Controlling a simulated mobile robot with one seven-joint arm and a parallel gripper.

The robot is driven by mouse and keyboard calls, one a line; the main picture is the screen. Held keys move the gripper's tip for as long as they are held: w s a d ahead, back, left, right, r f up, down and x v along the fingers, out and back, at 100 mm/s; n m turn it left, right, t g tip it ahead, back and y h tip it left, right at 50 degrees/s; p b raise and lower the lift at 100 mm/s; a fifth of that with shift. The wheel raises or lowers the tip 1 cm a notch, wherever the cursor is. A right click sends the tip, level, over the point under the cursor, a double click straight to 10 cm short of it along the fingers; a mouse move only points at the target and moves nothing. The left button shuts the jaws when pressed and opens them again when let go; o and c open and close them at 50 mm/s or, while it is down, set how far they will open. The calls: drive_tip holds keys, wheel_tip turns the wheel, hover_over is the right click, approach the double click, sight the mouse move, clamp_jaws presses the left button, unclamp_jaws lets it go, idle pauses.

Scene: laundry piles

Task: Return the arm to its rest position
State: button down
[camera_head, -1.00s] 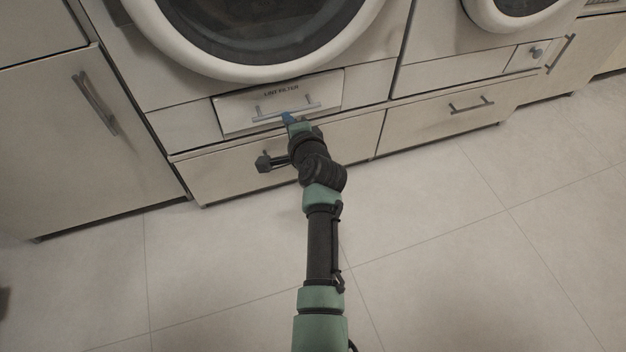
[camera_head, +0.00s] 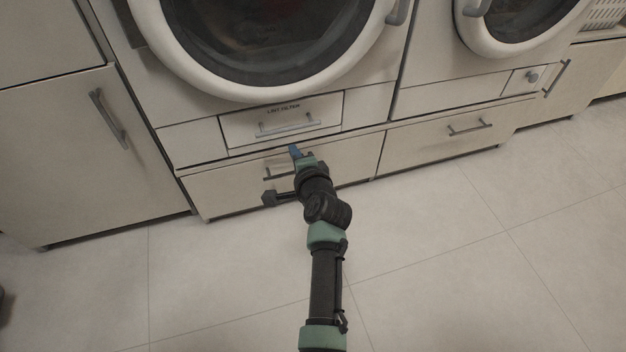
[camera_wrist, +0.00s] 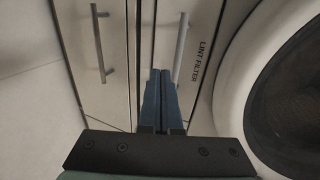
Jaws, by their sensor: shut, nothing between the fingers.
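My arm reaches forward over the floor toward the machine front. My gripper (camera_head: 295,151) has blue fingers and is just below the lint filter drawer (camera_head: 240,131). In the wrist view the fingers (camera_wrist: 161,88) lie side by side, shut and empty. The lint filter handle (camera_head: 289,129) is just above the fingertips in the head view and apart from them. It also shows in the wrist view (camera_wrist: 181,47). The lint filter drawer looks flush with the machine front.
A large round-door machine (camera_head: 205,84) stands above the drawer, and a second one (camera_head: 470,47) is to the right. A lower drawer (camera_head: 232,193) is behind my wrist. A cabinet (camera_head: 60,165) stands at left. The tiled floor (camera_head: 440,260) is clear.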

drive_tip(key=p+v, duration=0.4)
drive_tip(key=v, duration=0.4)
drive_tip(key=shift+s+d+r+p, duration=0.15)
drive_tip(key=shift+s+r+p, duration=0.05)
drive_tip(key=shift+s+p, duration=0.15)
